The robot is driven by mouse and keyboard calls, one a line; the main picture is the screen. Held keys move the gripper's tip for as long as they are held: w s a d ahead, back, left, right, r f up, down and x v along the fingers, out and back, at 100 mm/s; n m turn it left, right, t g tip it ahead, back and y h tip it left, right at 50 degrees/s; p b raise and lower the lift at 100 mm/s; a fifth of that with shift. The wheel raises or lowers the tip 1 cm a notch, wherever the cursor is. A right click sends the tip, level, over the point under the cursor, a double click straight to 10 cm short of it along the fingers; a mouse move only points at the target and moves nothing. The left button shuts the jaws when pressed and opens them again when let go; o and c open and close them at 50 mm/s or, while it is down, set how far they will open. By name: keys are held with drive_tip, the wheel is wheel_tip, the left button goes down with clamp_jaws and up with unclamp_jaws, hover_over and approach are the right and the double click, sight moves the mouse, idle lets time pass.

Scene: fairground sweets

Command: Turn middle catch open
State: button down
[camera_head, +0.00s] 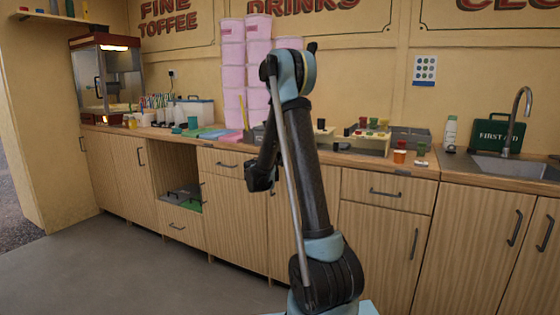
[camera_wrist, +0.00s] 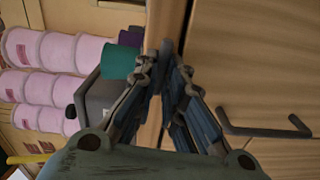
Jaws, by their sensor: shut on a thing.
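My gripper (camera_wrist: 166,75) is at the front edge of the wooden counter (camera_wrist: 158,30), with its fingers close together. The fingers are shut on a small dark piece at that edge, which I take for the middle catch; they hide nearly all of it, so its angle cannot be told. In the head view my gripper (camera_head: 262,178) is in front of the cupboards below the counter, left of my arm. A similar small dark catch (camera_head: 401,173) shows at the counter edge farther right.
A dark bar handle (camera_wrist: 265,127) is on the wooden front beside my gripper. A grey box (camera_wrist: 97,98) and a green cup (camera_wrist: 118,62) stand on the counter near the fingers. Stacked pink tubs (camera_head: 232,70) are behind. The floor (camera_head: 140,270) in front is clear.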

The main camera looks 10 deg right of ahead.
drive_tip(key=shift+a+n, duration=0.15)
drive_tip(key=shift+n, duration=0.45)
drive_tip(key=c, duration=1.7)
unclamp_jaws()
drive_tip(key=v, duration=1.1)
drive_tip(key=shift+s+a+f, duration=0.1)
drive_tip(key=shift+s+a, duration=0.1)
drive_tip(key=shift+s, duration=0.15)
